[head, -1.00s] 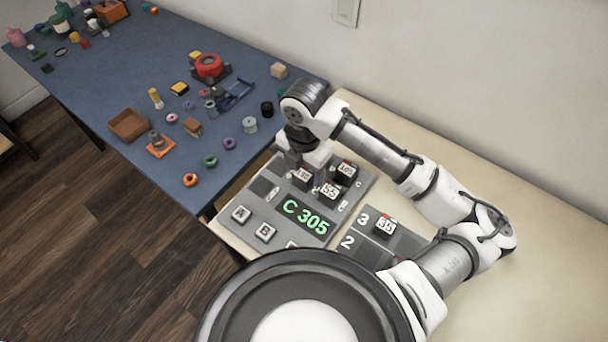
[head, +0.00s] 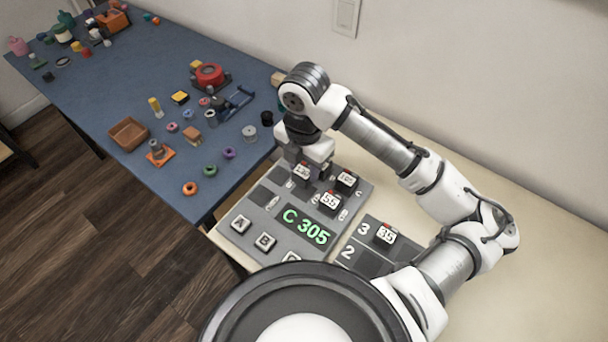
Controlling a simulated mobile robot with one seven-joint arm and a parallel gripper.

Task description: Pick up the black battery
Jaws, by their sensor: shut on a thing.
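My gripper (head: 303,165) points down over the back of the grey board (head: 270,239) in the head view. It is shut on a black battery (head: 301,181) with a white number label; the number is too small to read surely. The battery seems a little above the board. Two more black batteries stand on the board, one marked 55 (head: 330,203) and one that seems marked 105 (head: 346,181). A further one marked 35 (head: 385,234) sits beside slot 3 on the smaller grey panel (head: 372,262). The fingertips are mostly hidden.
The board has a green display (head: 306,226) reading C 305 and lettered keys. The cream table (head: 520,200) is clear to the right, below the wall. A blue table (head: 110,70) at left holds rings, a brown tray (head: 129,134) and many small parts.

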